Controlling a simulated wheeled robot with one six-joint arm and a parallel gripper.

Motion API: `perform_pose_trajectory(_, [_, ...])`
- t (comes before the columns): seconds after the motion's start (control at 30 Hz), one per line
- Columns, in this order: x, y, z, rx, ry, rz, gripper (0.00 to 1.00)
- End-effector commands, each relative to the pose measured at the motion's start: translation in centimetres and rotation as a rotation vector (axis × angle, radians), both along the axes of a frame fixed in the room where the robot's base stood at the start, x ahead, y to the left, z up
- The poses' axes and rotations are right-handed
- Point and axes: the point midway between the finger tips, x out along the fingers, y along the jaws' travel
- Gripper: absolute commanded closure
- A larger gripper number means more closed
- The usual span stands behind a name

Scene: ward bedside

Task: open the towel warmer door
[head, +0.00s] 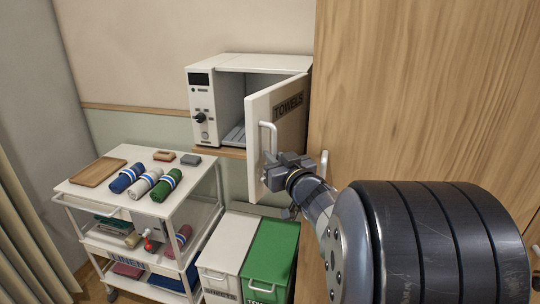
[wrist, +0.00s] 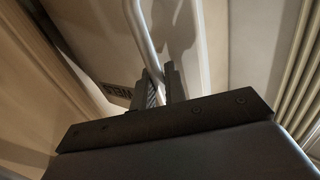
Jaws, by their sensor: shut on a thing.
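The towel warmer (head: 202,118) is a white box on a wooden shelf, with a dark display and a knob on its left front. Its door (head: 255,125), lettered TOWELS, stands well open, swung out to the right. The light interior shows behind it. The door's pale bar handle (head: 268,130) is upright. My gripper (head: 275,168) is at the lower end of this handle and shut on it. In the wrist view the dark fingers (wrist: 160,86) close around the handle bar (wrist: 142,38). The contact point itself is partly hidden in the head view.
A white trolley (head: 75,188) at left carries rolled towels (head: 147,182) and a wooden tray (head: 97,171). White and green bins (head: 270,252) stand below the warmer. A tall wooden panel (head: 420,90) is close on the right, beside the door and my arm.

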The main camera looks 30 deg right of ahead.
Motion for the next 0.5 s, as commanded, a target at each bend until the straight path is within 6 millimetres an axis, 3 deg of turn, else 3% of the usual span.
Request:
perform_pose_trajectory(0.47, [0.03,-0.35,0.39,0.000,-0.008,-0.004,1.00])
perform_pose_trajectory(0.5, [0.03,-0.35,0.39,0.000,-0.008,-0.004,0.87])
